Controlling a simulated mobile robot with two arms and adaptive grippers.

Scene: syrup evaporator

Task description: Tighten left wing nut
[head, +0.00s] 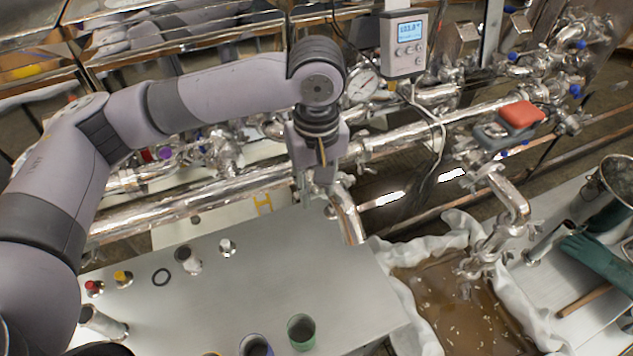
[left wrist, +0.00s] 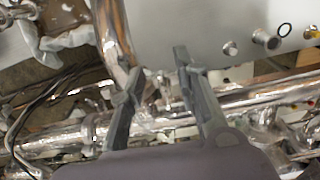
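My left gripper (head: 308,200) points down over the steel piping, just behind the table's back edge. In the left wrist view its two fingers (left wrist: 158,65) are apart with a gap between them. A bent steel pipe (head: 347,213) comes down close beside the fingers; it also shows in the left wrist view (left wrist: 112,35). Shiny pipe fittings (left wrist: 148,112) lie beyond and between the fingers. I cannot make out the left wing nut clearly; the gripper and glare cover this area. I see nothing held. My right gripper is not in view.
A long horizontal steel pipe (head: 195,197) runs behind the grey table (head: 285,270). A cloth-lined pan of brown liquid (head: 460,300) is at right. A grey display box (head: 404,45) hangs above.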

